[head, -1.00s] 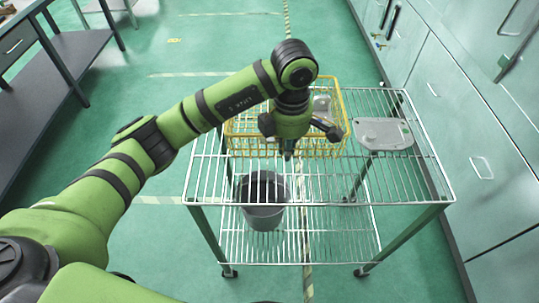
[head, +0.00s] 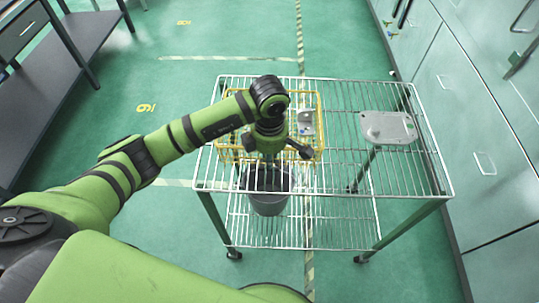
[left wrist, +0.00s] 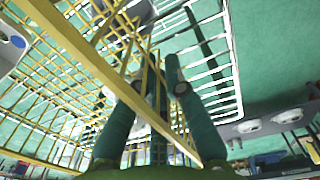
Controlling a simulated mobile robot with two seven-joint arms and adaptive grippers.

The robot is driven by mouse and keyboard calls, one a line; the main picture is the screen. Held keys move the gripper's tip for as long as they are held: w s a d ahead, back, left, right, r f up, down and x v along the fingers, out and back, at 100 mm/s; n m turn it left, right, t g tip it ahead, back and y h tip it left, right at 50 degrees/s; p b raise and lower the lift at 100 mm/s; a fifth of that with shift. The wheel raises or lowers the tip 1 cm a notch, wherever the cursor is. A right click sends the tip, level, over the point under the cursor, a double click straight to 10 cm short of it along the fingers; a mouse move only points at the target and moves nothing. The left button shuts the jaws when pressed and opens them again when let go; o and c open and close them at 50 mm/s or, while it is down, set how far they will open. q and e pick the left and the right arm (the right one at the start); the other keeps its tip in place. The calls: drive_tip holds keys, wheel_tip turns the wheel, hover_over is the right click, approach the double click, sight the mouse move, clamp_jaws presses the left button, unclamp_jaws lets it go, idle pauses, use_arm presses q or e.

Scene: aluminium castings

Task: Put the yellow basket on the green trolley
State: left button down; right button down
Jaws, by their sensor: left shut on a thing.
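The yellow wire basket (head: 321,128) is over the left part of the top wire shelf of the green-legged trolley (head: 340,193). I cannot tell whether its bottom touches the shelf. A light grey casting (head: 306,122) shows inside it. My left gripper (head: 268,158) points down at the near side of the basket and is shut on it. In the left wrist view, the basket's yellow rim (left wrist: 75,42) runs between the two dark green fingers (left wrist: 153,105), with pale shelf wires beyond. My right gripper is not in view.
A flat grey casting (head: 388,128) lies at the right of the top shelf. A grey bucket (head: 268,203) stands on the lower shelf. Cabinets (head: 480,110) line the right side. A dark workbench (head: 50,80) stands at the left, with free green floor between.

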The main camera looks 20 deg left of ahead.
use_arm(q)
drive_tip(key=c, duration=1.3)
unclamp_jaws()
drive_tip(key=shift+f, duration=0.1)
drive_tip(key=shift+r, duration=0.4)
wheel_tip(320, 180, up, 11)
drive_tip(key=b, duration=0.2)
drive_tip(key=shift+f+b, duration=0.1)
drive_tip(key=shift+b, duration=0.3)
drive_tip(key=shift+s+r, duration=0.1)
drive_tip(key=shift+r, duration=0.25)
drive_tip(key=shift+f, duration=0.1)
